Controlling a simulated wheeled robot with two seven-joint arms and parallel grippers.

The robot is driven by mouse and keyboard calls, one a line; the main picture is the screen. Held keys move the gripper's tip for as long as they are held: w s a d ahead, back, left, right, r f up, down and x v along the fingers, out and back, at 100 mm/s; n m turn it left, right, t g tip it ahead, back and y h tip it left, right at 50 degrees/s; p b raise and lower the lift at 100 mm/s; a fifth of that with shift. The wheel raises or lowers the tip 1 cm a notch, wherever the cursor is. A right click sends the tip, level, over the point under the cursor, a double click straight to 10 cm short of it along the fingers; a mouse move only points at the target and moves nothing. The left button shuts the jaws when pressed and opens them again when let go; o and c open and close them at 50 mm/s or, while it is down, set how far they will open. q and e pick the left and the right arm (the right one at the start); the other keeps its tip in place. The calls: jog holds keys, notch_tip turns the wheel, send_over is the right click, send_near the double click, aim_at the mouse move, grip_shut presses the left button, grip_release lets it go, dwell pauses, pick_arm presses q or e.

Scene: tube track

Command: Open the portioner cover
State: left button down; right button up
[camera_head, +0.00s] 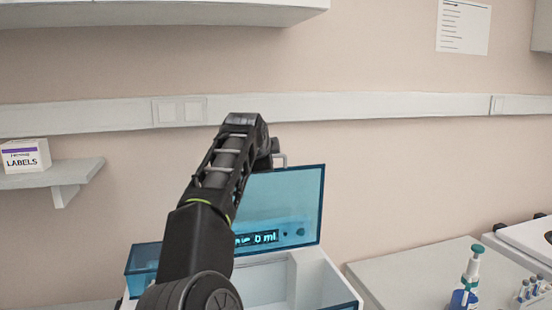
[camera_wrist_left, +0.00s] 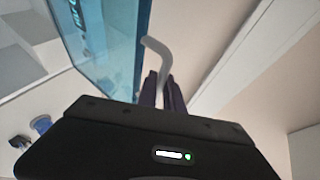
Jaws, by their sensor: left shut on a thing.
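The portioner (camera_head: 320,278) is a white box with blue translucent parts at the lower middle of the head view. Its blue cover (camera_head: 295,195) stands raised, close to upright, and a lit display reading "0 ml" shows at its lower part. My left gripper (camera_head: 275,152) is at the cover's top edge, shut on the pale cover handle (camera_head: 281,157). In the left wrist view the dark fingers (camera_wrist_left: 163,92) close around the lower part of the bent handle (camera_wrist_left: 155,46), beside the blue cover (camera_wrist_left: 115,35). My left arm hides the portioner's left part. My right gripper is out of view.
A bench at right holds a blue bottle with a teal top (camera_head: 466,280) and a rack of tubes (camera_head: 530,292). A labels box (camera_head: 25,156) sits on a wall shelf (camera_head: 60,172) at left. The wall behind the cover is clear below the rail (camera_head: 350,106).

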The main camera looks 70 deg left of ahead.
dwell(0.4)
pick_arm(q)
jog(key=c, duration=1.5)
grip_release()
jog(key=shift+b+v, duration=2.2)
jog(key=shift+v, duration=1.65)
jog(key=shift+f, duration=0.1)
